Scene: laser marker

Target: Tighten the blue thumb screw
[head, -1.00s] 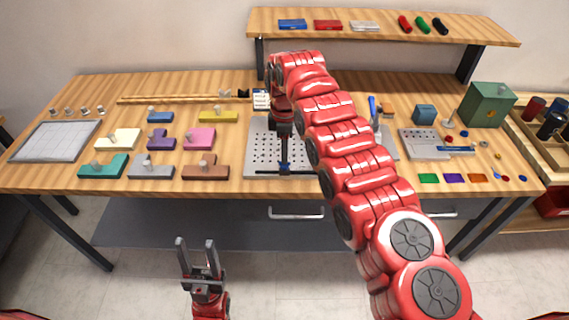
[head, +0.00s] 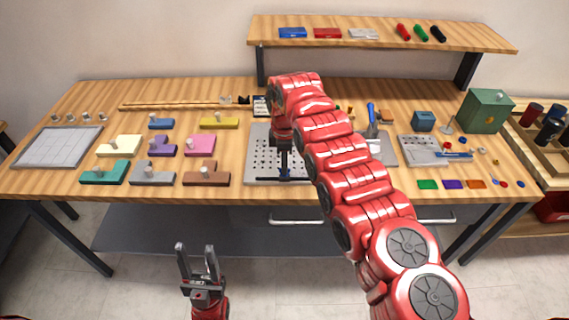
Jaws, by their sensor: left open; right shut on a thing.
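A grey perforated plate (head: 262,139) lies at the middle of the bench. A dark bar with blue parts (head: 268,179) runs across its front part. My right gripper (head: 285,174) points down at this bar, its fingers close together. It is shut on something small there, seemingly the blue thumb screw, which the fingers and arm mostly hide. My red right arm covers the right part of the plate. My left gripper (head: 197,264) is open and empty, in front of the bench and below its top, away from the plate.
Several coloured blocks with pegs, such as a brown one (head: 206,179), lie left of the plate. A blue-handled tool (head: 371,118), a grey fixture (head: 425,150) and a green box (head: 486,110) are to the right. A raised shelf (head: 375,40) spans the back.

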